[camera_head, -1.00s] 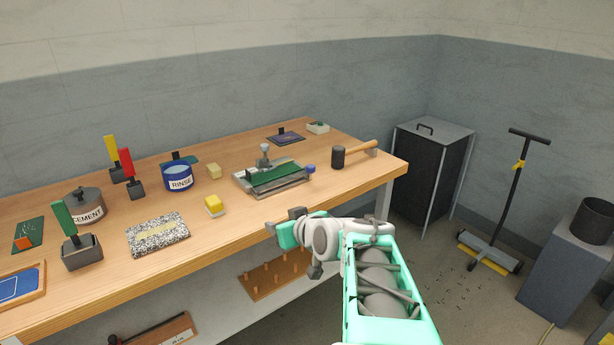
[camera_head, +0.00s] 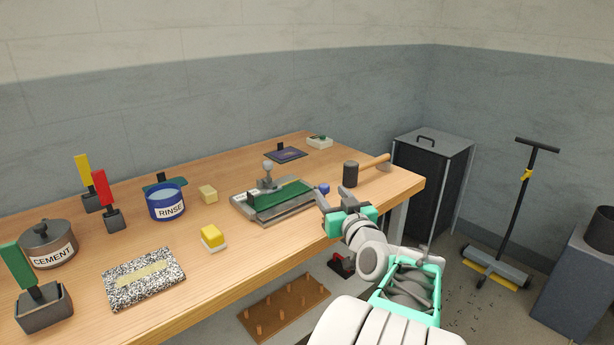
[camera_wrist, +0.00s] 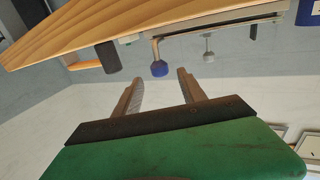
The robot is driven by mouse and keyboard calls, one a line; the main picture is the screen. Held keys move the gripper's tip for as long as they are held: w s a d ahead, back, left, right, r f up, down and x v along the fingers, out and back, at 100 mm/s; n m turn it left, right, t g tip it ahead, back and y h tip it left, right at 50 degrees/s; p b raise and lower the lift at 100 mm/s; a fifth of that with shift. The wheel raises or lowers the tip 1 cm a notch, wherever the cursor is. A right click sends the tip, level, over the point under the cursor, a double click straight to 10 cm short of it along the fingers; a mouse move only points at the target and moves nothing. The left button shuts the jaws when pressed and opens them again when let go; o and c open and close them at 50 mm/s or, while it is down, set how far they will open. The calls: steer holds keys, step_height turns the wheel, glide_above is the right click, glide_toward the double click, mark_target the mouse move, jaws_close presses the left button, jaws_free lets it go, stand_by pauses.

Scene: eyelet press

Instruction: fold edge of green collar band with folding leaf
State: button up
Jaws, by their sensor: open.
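The green collar band (camera_head: 280,200) lies along the grey metal folding fixture (camera_head: 245,208) on the bench. A post with a grey ball (camera_head: 268,166) stands at its back. A blue knob (camera_head: 324,188) sits at the fixture's right end; in the wrist view this knob (camera_wrist: 160,68) is on a bent metal rod. I cannot clearly tell the folding leaf from the rest of the fixture. My gripper (camera_head: 333,194) is open and empty, just in front of the knob at the bench's front edge. In the wrist view the knob appears beyond and between my fingertips (camera_wrist: 158,76), apart from them.
A mallet (camera_head: 350,174) lies right of the knob, close to my gripper. A yellow block (camera_head: 212,237), a speckled slab (camera_head: 145,279) and a blue rinse pot (camera_head: 167,203) are to the left. The bench front edge (camera_head: 262,260) runs below the fixture.

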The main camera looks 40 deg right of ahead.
steer(key=x, duration=0.8)
steer(key=shift+p, duration=0.3)
steer(key=shift+c, duration=0.2)
jaws_close()
stand_by(0.7)
